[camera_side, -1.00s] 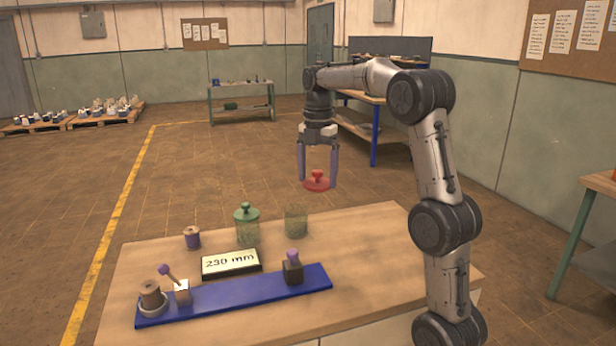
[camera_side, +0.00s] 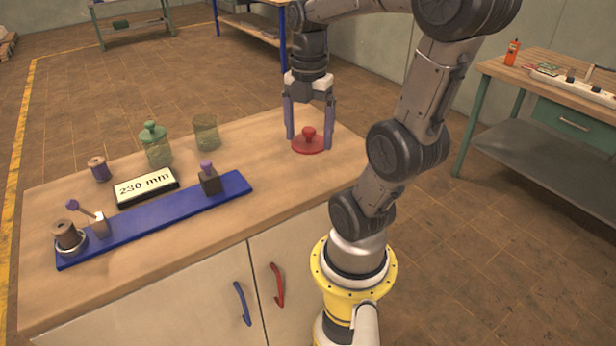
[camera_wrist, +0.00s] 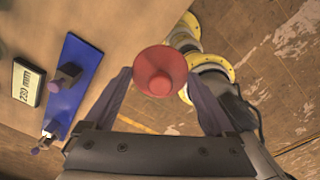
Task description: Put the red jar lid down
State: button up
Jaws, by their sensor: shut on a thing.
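The red jar lid (camera_side: 309,144), a flat disc with a round knob, is between the fingers of my gripper (camera_side: 309,142). My gripper is shut on it. In the side view the lid appears over the right end of the wooden bench top (camera_side: 262,200); I cannot tell whether it touches the wood. In the wrist view the lid (camera_wrist: 160,72) faces the camera knob first, between the two fingertips (camera_wrist: 158,80).
An open glass jar (camera_side: 205,133) and a green-lidded jar (camera_side: 156,150) stand left of my gripper. Bench top around the lid is clear.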

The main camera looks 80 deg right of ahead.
jog(key=s+a+f+m, duration=0.1)
jog(key=s+a, duration=0.2)
jog(key=s, duration=0.2)
jog(key=shift+s+a+f+m, duration=0.2)
jog(key=shift+s+a+m, duration=0.15)
jog(key=shift+m, duration=0.05)
jog(key=w+d+f, duration=0.1)
jog(key=d, duration=0.1)
jog(key=w+d+f, duration=0.2)
jog(key=d, duration=0.1)
jog(key=w+d+f, duration=0.1)
jog(key=d, duration=0.2)
jog(key=shift+w+f, duration=0.15)
jog(key=shift+w, duration=0.25)
send_over(309, 178)
notch_tip(309, 178, down, 5)
jog(key=shift+a, duration=0.1)
jog(key=shift+w+d+f, duration=0.1)
jog(key=shift+d+f, duration=0.1)
jog(key=shift+f, duration=1.65)
jog(key=shift+f, duration=0.15)
